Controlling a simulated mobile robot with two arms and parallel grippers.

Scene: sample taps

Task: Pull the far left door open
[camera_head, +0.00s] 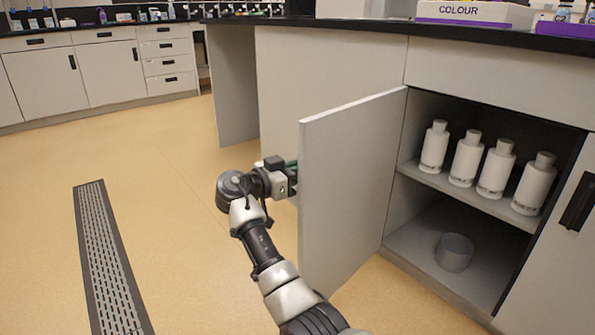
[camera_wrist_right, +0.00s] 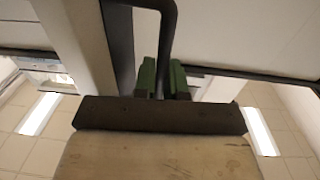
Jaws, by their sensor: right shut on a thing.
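The far left door (camera_head: 350,180) is a pale grey cabinet door, hinged on its right side in the head view. It stands swung wide open, with the cabinet inside showing. My right gripper (camera_head: 291,170) is at the door's free edge, on its outer side. In the right wrist view its green fingers (camera_wrist_right: 163,82) are shut on the door's dark bar handle (camera_wrist_right: 168,40). The handle is hidden behind the door in the head view. My left gripper is out of view.
Several white bottles (camera_head: 467,158) stand on the cabinet's upper shelf, and a grey cup (camera_head: 454,252) is below. A closed door with a dark handle (camera_head: 578,202) is at the right. A black counter (camera_head: 500,36) runs above. The floor at left is clear, with a drain grate (camera_head: 108,260).

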